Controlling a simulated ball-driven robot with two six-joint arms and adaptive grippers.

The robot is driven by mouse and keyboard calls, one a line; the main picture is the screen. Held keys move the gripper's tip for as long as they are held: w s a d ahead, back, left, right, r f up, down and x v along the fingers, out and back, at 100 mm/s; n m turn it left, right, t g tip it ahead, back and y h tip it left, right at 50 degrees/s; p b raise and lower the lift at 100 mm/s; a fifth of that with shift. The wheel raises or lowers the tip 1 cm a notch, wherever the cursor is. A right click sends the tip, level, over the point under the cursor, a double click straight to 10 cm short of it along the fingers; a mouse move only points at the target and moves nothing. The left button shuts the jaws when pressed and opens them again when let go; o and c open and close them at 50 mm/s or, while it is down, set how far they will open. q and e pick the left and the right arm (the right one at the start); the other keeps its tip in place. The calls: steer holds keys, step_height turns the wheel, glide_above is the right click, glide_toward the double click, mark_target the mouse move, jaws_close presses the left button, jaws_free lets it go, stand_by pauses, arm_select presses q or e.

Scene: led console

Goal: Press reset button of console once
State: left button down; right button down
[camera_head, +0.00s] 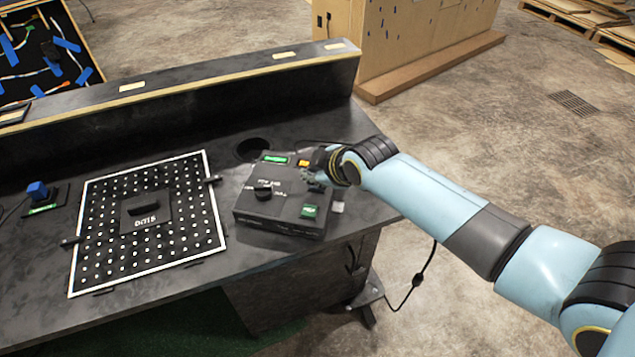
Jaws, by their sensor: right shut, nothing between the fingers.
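The console (276,226) is a dark box on the black table, with a black knob (264,190) on its top. A green button (309,211) sits at its front right, and a green label or display (275,159) at its back. A small orange-yellow part (303,163) shows by my gripper. The lettering is too small to read, so I cannot tell which part is the reset button. My right gripper (312,178) is shut and empty, over the console's right side. I cannot tell whether it touches the console. My left gripper is not in view.
A black board (214,222) with a white border and many small dots lies left of the console. A blue button block (38,192) stands at the far left. A raised ledge (215,88) runs along the table's back. A round hole (252,148) is behind the console.

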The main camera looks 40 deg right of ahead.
mark_target(315, 185)
steer(key=shift+f, duration=0.4)
steer(key=shift+f+b, duration=0.45)
stand_by(0.6)
steer(key=shift+r, duration=0.1)
steer(key=shift+r+p, duration=0.75)
steer(key=shift+p, duration=0.25)
step_height(315, 185, up, 5)
steer(key=p, duration=0.5)
steer(key=shift+r, duration=0.1)
